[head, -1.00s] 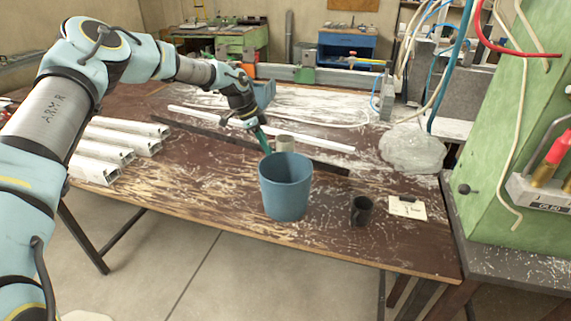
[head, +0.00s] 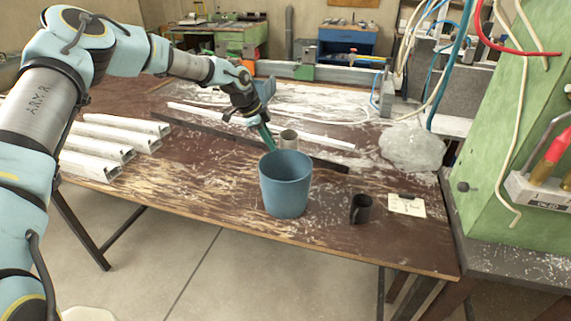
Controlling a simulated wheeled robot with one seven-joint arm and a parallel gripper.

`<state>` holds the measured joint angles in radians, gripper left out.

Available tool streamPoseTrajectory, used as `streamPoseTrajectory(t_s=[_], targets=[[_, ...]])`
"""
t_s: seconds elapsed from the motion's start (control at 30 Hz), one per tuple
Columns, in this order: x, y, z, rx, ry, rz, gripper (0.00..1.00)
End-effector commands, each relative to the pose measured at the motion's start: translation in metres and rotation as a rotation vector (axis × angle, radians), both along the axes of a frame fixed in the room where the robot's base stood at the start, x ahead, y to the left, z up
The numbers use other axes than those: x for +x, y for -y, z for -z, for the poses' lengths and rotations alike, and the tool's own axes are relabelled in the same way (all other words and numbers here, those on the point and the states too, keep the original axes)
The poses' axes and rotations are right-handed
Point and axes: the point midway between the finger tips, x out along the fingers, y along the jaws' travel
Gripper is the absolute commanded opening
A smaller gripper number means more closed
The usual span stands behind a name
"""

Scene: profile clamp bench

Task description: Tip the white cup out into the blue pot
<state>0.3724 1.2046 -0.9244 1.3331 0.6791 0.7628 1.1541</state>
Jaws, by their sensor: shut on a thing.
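The white cup (head: 288,138) looks greyish-white and upright, just behind the blue pot's far rim in the head view. Its lower part is hidden by the pot. My gripper (head: 269,137) reaches down from the upper left, its green fingers at the cup's left side, shut on the cup. The fingertips are partly hidden behind the pot. The blue pot (head: 285,188) stands upright on the brown bench, open at the top. What is inside the cup and the pot cannot be seen.
A dark mug (head: 361,208) and a paper note (head: 407,205) lie right of the pot. White profiles (head: 110,150) lie at the left. A long white strip (head: 305,137) and a dark bar (head: 210,136) run behind the pot. A clear plastic bundle (head: 412,147) sits at the back right.

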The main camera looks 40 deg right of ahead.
Motion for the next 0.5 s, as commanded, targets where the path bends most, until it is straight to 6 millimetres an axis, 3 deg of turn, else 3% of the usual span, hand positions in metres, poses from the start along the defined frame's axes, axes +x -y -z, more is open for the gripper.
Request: streamPoseTrajectory(t_s=[0.3, 0.5], targets=[[-0.011, -0.013, -0.056, -0.149, 0.148, 0.003, 0.0], [-0.02, -0.02, -0.057, -0.237, 0.239, 0.005, 0.0]])
